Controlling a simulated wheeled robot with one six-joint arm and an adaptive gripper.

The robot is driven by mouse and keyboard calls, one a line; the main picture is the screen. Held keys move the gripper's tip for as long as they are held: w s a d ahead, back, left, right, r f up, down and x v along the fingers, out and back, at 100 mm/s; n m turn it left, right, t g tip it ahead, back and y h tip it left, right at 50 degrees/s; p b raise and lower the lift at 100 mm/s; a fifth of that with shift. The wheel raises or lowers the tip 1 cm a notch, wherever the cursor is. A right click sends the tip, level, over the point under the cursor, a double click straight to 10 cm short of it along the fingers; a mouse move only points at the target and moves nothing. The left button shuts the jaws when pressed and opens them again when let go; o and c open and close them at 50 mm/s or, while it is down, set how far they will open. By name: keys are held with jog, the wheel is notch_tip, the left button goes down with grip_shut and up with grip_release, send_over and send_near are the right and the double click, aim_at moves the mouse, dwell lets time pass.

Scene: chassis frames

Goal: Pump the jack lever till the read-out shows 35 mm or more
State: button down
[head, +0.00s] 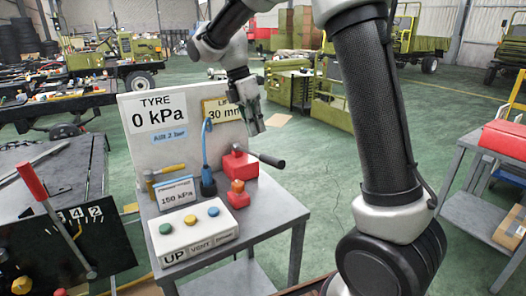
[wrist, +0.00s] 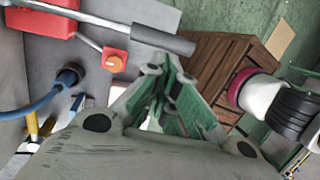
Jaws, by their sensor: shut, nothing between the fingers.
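The jack is a red block (head: 240,165) on the small grey table, with a lever (head: 268,160) ending in a dark grip that points right and stands about level. The jack's red body (wrist: 42,18) and the lever's grey grip (wrist: 163,39) also show in the wrist view. The read-out (head: 222,109) on the white board shows 30 mm; my arm hides part of its label. My gripper (head: 254,127) is shut and empty, above the jack and lever. In the wrist view its fingertips (wrist: 165,72) are near the grip's end; I cannot tell whether they touch.
A white button box (head: 192,233) is at the table's front. A red-handled lever (head: 35,182) rises at left.

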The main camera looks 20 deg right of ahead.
jog(key=x, duration=0.8)
